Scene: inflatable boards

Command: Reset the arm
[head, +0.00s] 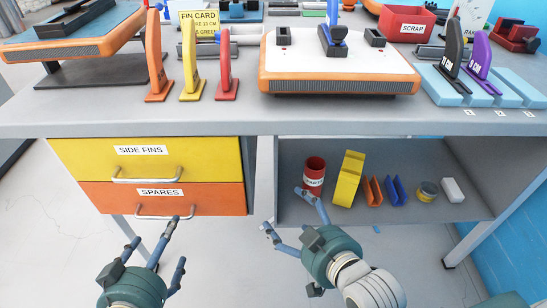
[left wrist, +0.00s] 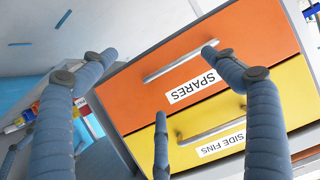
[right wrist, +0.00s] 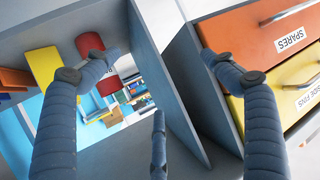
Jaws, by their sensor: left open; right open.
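My left gripper (head: 160,240) is open and empty in front of the drawer unit, low in the head view. In the left wrist view its spread fingers (left wrist: 155,62) face the orange SPARES drawer (left wrist: 150,85) and the yellow SIDE FINS drawer (left wrist: 190,140). My right gripper (head: 284,210) is open and empty before the left part of the open shelf (head: 400,220). One of its fingers overlaps the red cup (head: 314,168) in the head view; contact cannot be told. In the right wrist view its spread fingers (right wrist: 158,60) face the shelf opening and its divider.
Both drawers look shut, with silver handles (head: 146,180). The grey bench top (head: 200,120) carries fins, boards and a red SCRAP bin (head: 405,25).

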